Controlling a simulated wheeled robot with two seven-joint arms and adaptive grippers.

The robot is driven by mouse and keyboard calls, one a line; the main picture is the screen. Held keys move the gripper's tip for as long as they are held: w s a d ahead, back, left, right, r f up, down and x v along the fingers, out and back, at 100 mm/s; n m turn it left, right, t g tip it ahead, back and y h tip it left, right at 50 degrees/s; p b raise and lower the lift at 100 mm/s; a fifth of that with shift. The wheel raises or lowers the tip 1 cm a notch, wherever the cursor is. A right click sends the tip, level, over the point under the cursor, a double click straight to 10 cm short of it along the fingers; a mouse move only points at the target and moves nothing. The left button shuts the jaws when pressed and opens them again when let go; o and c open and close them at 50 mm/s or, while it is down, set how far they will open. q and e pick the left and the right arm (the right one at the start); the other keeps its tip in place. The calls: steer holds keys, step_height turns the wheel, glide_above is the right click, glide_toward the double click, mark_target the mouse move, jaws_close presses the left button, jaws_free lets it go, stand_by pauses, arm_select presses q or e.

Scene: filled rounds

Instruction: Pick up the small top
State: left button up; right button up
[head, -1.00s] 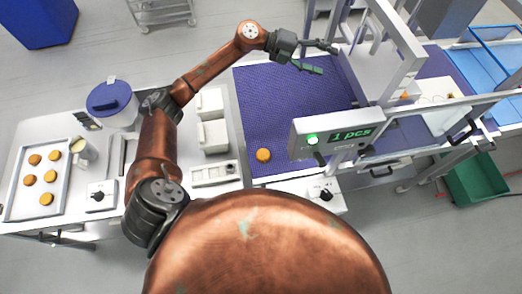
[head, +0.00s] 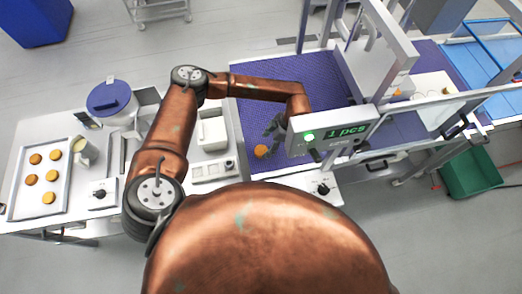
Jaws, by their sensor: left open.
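A small orange-brown round top (head: 261,151) lies on the purple belt (head: 250,112), near its front edge. My left gripper (head: 271,140) is open, with its fingers pointing down at the belt just above and to the right of the top. The fingers are small and dark here, and I cannot tell whether they touch it. My left forearm reaches over the belt from the left. My right gripper is not in view.
A metal tray (head: 15,208) with several rounds stands at the left, beside a jug (head: 84,152) and a blue-lidded pot (head: 108,98). A counter display (head: 337,133) reading "1 pcs" stands close right of my gripper. A green crate (head: 470,175) is at the right.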

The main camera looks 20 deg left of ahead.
mark_target(262, 150)
arm_select(q)
steer(key=p+x, duration=0.1)
steer(key=x, duration=0.2)
steer(key=shift+s+d+f+p, duration=0.1)
steer(key=shift+s+f+p, duration=0.05)
steer(key=shift+f+p, duration=0.15)
steer(key=shift+f, duration=0.45)
steer(key=c, duration=0.9)
